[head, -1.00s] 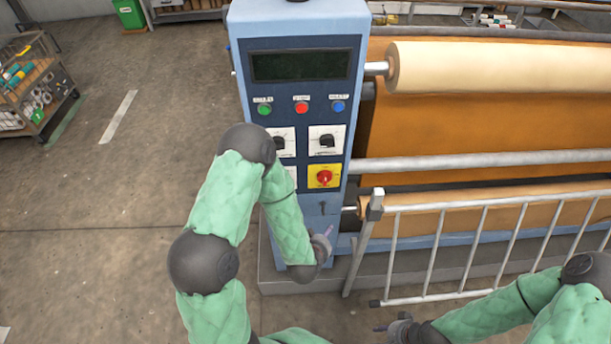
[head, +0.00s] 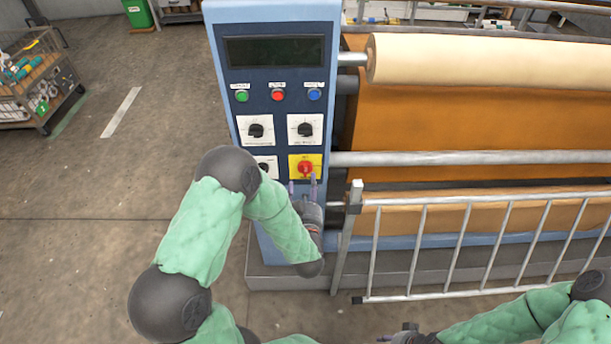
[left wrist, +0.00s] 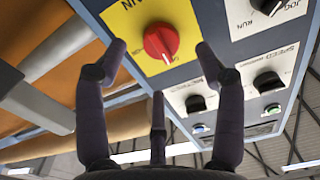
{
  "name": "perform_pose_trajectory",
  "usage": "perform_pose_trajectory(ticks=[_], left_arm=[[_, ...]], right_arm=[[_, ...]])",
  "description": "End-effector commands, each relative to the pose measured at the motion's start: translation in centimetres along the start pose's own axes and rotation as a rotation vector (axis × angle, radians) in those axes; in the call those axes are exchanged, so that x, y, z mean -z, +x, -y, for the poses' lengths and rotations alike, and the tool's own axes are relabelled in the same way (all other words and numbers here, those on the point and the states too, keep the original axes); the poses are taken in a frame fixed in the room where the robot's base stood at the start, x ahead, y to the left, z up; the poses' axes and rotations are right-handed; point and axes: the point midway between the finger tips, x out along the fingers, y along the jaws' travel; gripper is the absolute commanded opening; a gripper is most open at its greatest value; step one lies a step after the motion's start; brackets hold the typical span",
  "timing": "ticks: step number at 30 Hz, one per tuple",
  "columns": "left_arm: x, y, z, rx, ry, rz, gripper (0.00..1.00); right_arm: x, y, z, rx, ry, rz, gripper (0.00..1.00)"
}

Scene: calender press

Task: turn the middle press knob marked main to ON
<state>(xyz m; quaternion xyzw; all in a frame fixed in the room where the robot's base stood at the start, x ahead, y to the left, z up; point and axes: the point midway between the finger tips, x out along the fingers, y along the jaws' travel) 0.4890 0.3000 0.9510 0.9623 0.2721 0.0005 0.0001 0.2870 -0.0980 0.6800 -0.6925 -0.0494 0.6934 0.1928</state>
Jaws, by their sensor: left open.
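The red knob (head: 305,169) sits on a yellow plate (head: 293,176) low on the press's control panel. My left gripper (head: 303,186) is open and empty, just below the knob in the head view. In the left wrist view its spread fingers (left wrist: 160,62) stand around the knob's lower side, seemingly apart from it. My right gripper (head: 405,335) shows only partly at the bottom edge; its fingers are unclear.
Black knobs (head: 256,130) (head: 305,129) on white plates sit above the red one; another (head: 264,167) is beside it, partly behind my arm. Green, red and blue buttons (head: 278,95) are higher. A metal guard rail (head: 460,240) and rollers (head: 490,60) lie right.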

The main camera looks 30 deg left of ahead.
Motion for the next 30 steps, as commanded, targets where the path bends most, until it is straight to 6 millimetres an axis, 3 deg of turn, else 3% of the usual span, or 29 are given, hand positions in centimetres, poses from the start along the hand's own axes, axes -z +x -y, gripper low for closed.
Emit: perform_pose_trajectory(ticks=[3,9,22,28,30], left_arm=[[-0.1,2.1,0.1,0.002,0.0,-0.001,0.69],[-0.1,4.4,0.0,0.0,-0.001,0.001,0.69],[-0.1,5.2,0.0,-0.001,0.0,0.002,0.69],[-0.1,5.2,0.0,-0.001,0.0,0.002,0.14],[-0.1,5.2,0.0,-0.001,0.0,0.003,0.14]], right_arm=[[0.0,0.4,-0.1,0.0,0.0,0.0,0.4],[0.0,0.7,-0.2,0.0,0.0,0.0,0.4],[0.0,0.8,-0.3,0.0,0.0,0.0,0.4],[0.0,0.8,-0.3,0.0,0.0,0.0,0.4],[0.0,0.8,-0.3,0.0,0.0,0.0,0.4]])
